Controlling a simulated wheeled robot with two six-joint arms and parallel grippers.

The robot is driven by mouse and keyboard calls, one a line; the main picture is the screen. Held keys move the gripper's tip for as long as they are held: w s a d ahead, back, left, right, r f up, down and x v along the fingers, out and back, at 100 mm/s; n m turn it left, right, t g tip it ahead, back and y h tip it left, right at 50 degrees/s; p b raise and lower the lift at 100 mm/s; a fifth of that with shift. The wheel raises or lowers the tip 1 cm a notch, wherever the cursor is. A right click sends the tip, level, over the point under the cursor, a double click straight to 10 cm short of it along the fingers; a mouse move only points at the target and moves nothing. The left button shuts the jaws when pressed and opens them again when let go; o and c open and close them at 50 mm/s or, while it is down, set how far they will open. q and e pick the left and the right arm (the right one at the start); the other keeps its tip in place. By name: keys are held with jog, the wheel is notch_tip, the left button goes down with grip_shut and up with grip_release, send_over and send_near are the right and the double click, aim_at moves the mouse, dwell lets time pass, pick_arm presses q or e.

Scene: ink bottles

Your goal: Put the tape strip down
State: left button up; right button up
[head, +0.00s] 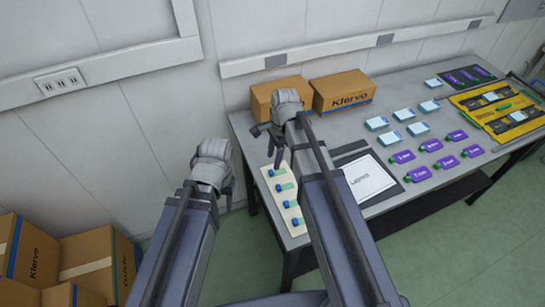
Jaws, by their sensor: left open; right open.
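Several short green strips with blue ends lie on a cream board (291,213) at the table's left end; one strip (285,187) shows clearly. They look like the tape strips. My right gripper (269,149) is open above the table's left end, over the far end of the board, with nothing visible in it. My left gripper (228,196) is open just off the table's left edge, and I see no strip in it. My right arm hides part of the table beside the board.
Two cardboard boxes, one marked Klervo (344,91), stand at the table's back. A black-framed "Layout" sheet (369,178), pale blue-and-white pieces (377,123), purple green-ended pieces (422,173) and a yellow tray (483,116) lie rightward. More cartons (30,252) stand at lower left.

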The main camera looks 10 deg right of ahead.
notch_tip(320, 180, up, 7)
jog(key=p, duration=0.5)
jog(key=s+a+n+h, duration=0.1)
jog(key=s+a+n, duration=0.2)
jog(key=s+n, duration=0.4)
jog(key=s+a+n+h, duration=0.1)
jog(key=s+a+n, duration=0.2)
jog(key=s+n, duration=0.4)
jog(key=n, duration=0.5)
jog(key=shift+a+f+n+h, duration=0.15)
jog(key=shift+f+n+h, duration=0.15)
jog(key=shift+h, duration=0.1)
